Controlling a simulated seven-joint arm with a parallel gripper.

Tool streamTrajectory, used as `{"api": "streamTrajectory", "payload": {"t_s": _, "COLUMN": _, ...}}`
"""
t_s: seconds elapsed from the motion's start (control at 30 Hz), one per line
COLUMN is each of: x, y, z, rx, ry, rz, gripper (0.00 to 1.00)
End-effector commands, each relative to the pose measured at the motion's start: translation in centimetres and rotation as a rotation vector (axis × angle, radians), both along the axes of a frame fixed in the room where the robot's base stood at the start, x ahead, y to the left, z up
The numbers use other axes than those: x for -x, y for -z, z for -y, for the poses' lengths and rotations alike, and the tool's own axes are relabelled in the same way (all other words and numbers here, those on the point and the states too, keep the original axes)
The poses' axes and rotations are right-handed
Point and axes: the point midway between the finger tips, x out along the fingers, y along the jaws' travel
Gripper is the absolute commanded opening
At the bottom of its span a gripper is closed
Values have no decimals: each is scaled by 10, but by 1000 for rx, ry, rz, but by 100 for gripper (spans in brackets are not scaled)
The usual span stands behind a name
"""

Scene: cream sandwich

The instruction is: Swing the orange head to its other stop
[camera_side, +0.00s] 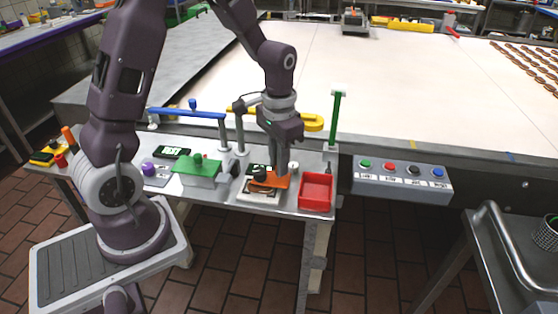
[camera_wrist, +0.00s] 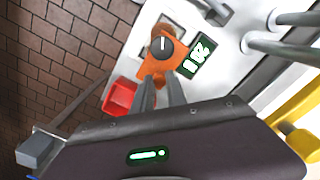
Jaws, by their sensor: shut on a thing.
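The orange head (camera_side: 270,180) sits on a pale block at the front of the metal bench, beside the red tray. In the wrist view the orange head (camera_wrist: 161,62) carries a dark round knob (camera_wrist: 162,46) with a white mark. My gripper (camera_side: 280,170) reaches down to the right-hand part of the head. In the wrist view the two fingers of my gripper (camera_wrist: 161,88) are close together at the head's lower end, shut on it. The exact contact is partly hidden by the fingers. A small display (camera_wrist: 200,56) with pale digits lies beside the head.
The open red tray (camera_side: 316,192) stands close to the right. A green-topped box (camera_side: 198,170) stands to the left. A green post (camera_side: 335,118) rises behind the tray, and a blue rail (camera_side: 188,113) runs behind the box. A button panel (camera_side: 402,174) is farther right.

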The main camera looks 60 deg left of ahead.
Motion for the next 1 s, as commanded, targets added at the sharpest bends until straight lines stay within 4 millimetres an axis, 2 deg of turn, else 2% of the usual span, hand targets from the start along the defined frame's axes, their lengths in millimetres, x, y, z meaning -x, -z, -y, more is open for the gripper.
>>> {"api": "streamTrajectory", "payload": {"t_s": 0.67, "x": -1, "y": -1, "z": 0, "rx": 0, "ry": 7, "rz": 3, "gripper": 0}}
{"api": "streamTrajectory", "payload": {"t_s": 1.0, "x": -2, "y": -1, "z": -3, "rx": 0, "ry": 161, "rz": 3, "gripper": 0}}
